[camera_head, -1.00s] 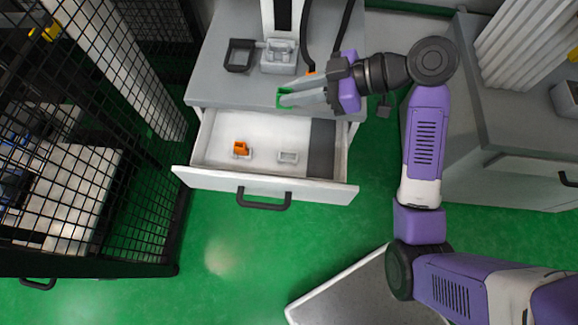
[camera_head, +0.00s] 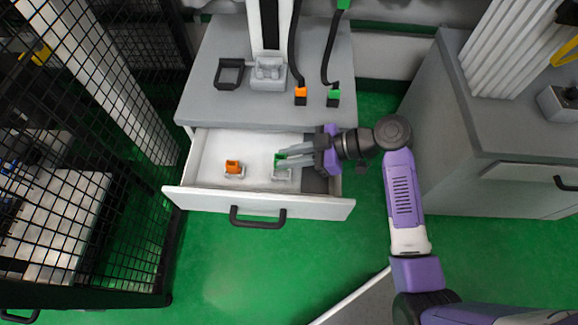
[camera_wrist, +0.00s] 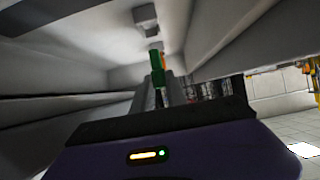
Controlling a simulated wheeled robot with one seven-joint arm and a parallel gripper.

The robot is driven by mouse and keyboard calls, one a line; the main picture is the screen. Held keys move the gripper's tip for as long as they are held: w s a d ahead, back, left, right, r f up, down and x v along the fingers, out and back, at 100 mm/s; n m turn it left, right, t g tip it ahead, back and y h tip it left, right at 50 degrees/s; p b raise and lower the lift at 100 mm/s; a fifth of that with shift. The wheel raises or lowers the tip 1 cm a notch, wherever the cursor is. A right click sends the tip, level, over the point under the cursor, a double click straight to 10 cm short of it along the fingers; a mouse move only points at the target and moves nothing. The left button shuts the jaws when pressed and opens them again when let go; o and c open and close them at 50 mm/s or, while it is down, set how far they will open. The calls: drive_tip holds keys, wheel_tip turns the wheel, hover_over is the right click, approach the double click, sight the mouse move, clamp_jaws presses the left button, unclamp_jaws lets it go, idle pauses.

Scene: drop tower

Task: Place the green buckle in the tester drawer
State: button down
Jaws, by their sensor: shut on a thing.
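The tester drawer (camera_head: 212,160) stands open below the grey cabinet top. My gripper (camera_head: 285,158) reaches into it from the right, shut on the green buckle (camera_head: 279,160). The buckle is at or just above a small grey holder (camera_head: 282,175) on the drawer floor; I cannot tell whether they touch. The jaws partly hide the buckle. In the wrist view the green buckle (camera_wrist: 157,72) shows at the fingertips, between the drawer walls. An orange buckle (camera_head: 233,166) sits in another grey holder to the left.
A tester column stands on the cabinet top with a grey fixture (camera_head: 268,72) and a black frame (camera_head: 230,74). Orange (camera_head: 300,95) and green (camera_head: 334,97) cable ends are nearby. The drawer front with its black handle (camera_head: 257,217) borders the near side. A mesh cage is left.

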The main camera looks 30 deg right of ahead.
drive_tip(key=shift+f+b, duration=0.4)
drive_tip(key=shift+f, duration=2)
drive_tip(key=shift+f, duration=0.2)
drive_tip(key=c, duration=1.3)
unclamp_jaws()
drive_tip(key=shift+c, duration=0.2)
drive_tip(key=shift+r, duration=0.2)
drive_tip(key=shift+d+r, duration=0.15)
drive_tip(key=shift+d, duration=0.05)
drive_tip(key=p+v, duration=0.1)
drive_tip(key=v, duration=1)
drive_tip(key=shift+s+d, duration=0.2)
drive_tip(key=shift+s, duration=0.05)
